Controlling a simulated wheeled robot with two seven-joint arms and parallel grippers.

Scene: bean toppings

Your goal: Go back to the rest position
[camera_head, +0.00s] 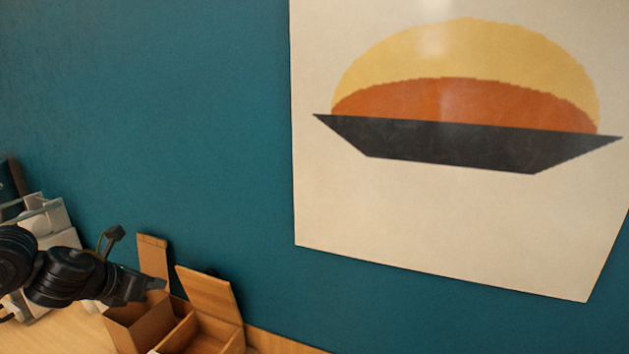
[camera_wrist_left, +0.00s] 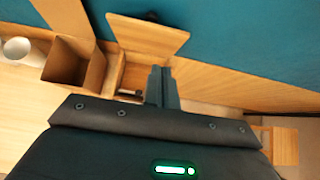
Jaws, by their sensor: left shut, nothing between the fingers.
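My left gripper (camera_head: 158,284) comes in from the left at the lower left of the head view. It is shut and empty, just above the wooden box (camera_head: 208,332). In the left wrist view, the closed fingers of my left gripper (camera_wrist_left: 160,72) point toward the box's raised lid (camera_wrist_left: 150,36). The fingers overlap part of the box there, and I cannot tell whether they touch it. My right gripper is in no view.
A white appliance-like object (camera_head: 50,226) stands behind my left arm by the teal wall (camera_head: 160,120). A poster (camera_head: 400,210) of a bowl hangs there. A white cup (camera_wrist_left: 17,50) stands left of the box's open compartment (camera_wrist_left: 70,62). The air right of my left gripper is clear.

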